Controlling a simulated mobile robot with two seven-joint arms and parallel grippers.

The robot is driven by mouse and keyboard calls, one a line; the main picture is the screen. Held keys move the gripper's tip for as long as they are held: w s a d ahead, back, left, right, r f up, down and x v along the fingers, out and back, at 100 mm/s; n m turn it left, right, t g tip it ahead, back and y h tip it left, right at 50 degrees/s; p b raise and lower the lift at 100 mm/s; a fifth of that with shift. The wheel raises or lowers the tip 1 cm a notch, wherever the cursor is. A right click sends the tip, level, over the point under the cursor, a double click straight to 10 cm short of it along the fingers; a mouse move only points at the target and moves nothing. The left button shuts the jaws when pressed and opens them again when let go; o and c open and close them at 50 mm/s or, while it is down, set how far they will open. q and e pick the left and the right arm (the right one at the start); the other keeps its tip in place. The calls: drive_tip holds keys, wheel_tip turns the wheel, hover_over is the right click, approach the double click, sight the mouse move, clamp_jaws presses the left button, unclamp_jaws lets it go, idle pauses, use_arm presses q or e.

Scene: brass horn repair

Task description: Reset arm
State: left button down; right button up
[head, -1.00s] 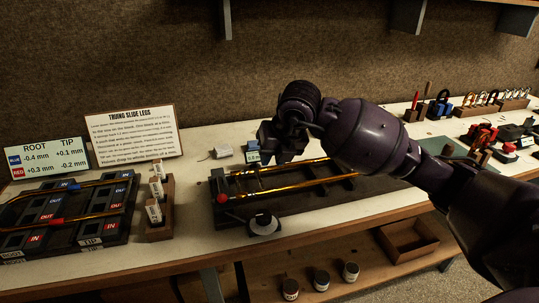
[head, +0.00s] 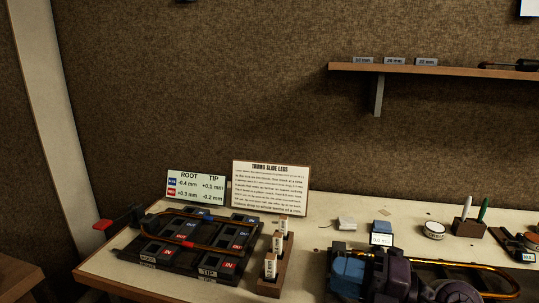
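My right gripper (head: 372,277) is at the bottom edge of the head view, right of centre, as a dark purple shape cut off by the frame. It is in front of the left part of the fixture with the brass slide (head: 468,264), hiding much of it. A blue patch (head: 347,270) shows at the gripper's left side; I cannot tell whether it is part of the gripper or something by it. The fingertips are not clear, so I cannot tell whether it is open or shut. My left gripper is not in view.
The bench holds a black slide block (head: 160,255), a wooden holder (head: 284,268) with white tags, two sign cards (head: 270,188), a small gauge (head: 382,240) and a pen holder (head: 468,228). A shelf (head: 440,70) juts from the wall at upper right.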

drive_tip(key=s+d+f+m+t+h, duration=0.1)
drive_tip(key=d+f+m+t+h, duration=0.1)
drive_tip(key=d+m+t+h, duration=0.75)
drive_tip(key=d+f+m+t+h, duration=0.1)
drive_tip(key=d+m+t+h, duration=0.3)
drive_tip(key=m, duration=1)
drive_tip(key=s+d+f+m+g+h, duration=0.5)
drive_tip(key=s+f+m+g+h, duration=0.25)
drive_tip(key=f, duration=0.45)
drive_tip(key=s+a+f+m+g+y, duration=0.1)
drive_tip(key=s+a+f+g+y, duration=0.1)
drive_tip(key=s+f+g, duration=0.5)
drive_tip(key=s+a+f+g+y, duration=0.1)
drive_tip(key=s+f+g+y, duration=0.15)
drive_tip(key=s, duration=0.85)
drive_tip(key=w+f+t, duration=0.7)
drive_tip(key=w+f, duration=0.2)
drive_tip(key=shift+a+f+n, duration=0.15)
drive_tip(key=shift+a+n, duration=0.15)
drive_tip(key=shift+n, duration=0.1)
drive_tip(key=shift+t, duration=0.25)
